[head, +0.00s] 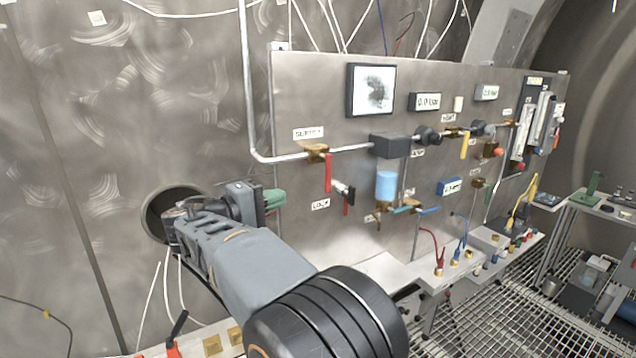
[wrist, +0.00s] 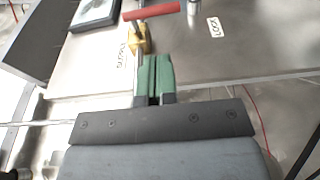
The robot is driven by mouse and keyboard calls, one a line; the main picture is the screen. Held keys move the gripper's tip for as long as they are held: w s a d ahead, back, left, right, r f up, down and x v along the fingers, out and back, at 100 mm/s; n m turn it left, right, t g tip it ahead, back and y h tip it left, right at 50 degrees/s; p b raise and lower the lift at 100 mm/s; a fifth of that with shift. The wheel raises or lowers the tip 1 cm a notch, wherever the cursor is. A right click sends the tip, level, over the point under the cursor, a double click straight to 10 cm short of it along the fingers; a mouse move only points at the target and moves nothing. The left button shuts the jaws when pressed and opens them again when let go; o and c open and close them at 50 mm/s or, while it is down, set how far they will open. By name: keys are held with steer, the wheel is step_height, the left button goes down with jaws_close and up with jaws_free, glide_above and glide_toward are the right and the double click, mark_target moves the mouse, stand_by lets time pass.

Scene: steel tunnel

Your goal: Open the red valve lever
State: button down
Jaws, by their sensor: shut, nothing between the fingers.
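The red valve lever (head: 328,173) hangs straight down from a brass valve (head: 317,153) on a horizontal pipe at the left of the steel panel. The lever stands crosswise to the pipe. In the wrist view, the red lever (wrist: 150,12) and brass valve (wrist: 141,38) are at the top, beyond my fingertips. My gripper (head: 275,197) has green fingers and is left of and below the lever in the head view. In the wrist view my gripper (wrist: 154,62) is shut and empty, with its tips appearing close to the valve; contact cannot be told.
A small red-handled lock fitting (head: 346,196) sits just right of and below the lever. A blue cylinder (head: 386,186) and a dark box (head: 390,145) are further right on the panel. A bench (head: 445,272) with coloured terminals runs below. A round wall opening (head: 160,213) is behind my arm.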

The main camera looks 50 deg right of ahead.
mark_target(326, 181)
steer(key=d+p, duration=0.1)
steer(key=d, duration=0.3)
steer(key=s+d+p, duration=0.1)
steer(key=d, duration=0.3)
steer(key=d+p, duration=0.1)
steer(key=d, duration=0.3)
steer(key=shift+s+p, duration=0.2)
steer(key=shift+p, duration=0.2)
